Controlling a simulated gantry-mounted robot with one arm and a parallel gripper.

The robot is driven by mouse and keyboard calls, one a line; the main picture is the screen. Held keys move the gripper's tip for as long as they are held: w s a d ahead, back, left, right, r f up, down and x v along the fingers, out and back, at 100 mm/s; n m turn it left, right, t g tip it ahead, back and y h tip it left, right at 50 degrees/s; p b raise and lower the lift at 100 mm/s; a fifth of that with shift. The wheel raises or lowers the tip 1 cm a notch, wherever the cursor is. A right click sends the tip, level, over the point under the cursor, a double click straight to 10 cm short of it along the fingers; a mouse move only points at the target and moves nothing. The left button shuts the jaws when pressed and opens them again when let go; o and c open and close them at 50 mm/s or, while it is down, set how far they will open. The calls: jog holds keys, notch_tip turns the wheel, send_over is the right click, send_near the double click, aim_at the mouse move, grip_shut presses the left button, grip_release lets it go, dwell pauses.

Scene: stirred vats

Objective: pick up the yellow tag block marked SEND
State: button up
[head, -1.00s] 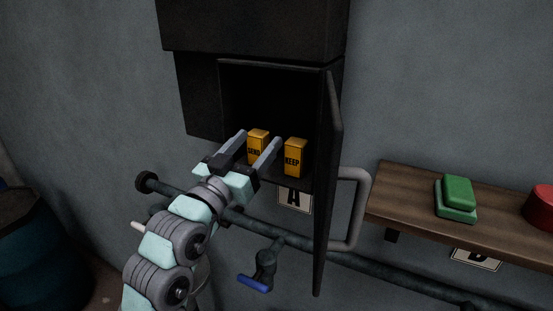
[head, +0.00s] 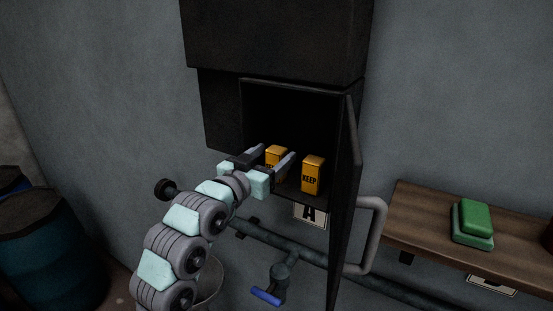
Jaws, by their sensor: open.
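The yellow SEND block (head: 275,153) stands upright inside an open dark cabinet. Its top and upper front show, and my gripper hides most of its label. My gripper (head: 277,151) reaches in from the lower left and is open. One finger appears to the left of the block and the other to its right, with the right finger crossing the gap before the KEEP block. I cannot tell whether either finger touches it. The matching yellow KEEP block (head: 312,174) stands just to the right, its label readable.
The cabinet door (head: 345,200) hangs open on the right, close to the KEEP block. An A sign (head: 311,214) and a pipe with a blue-handled valve (head: 267,296) are below. A wooden shelf (head: 415,220) holds a green block (head: 473,222). Blue drums (head: 50,255) stand at left.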

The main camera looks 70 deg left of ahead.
jog(key=shift+x, duration=1.05)
grip_shut()
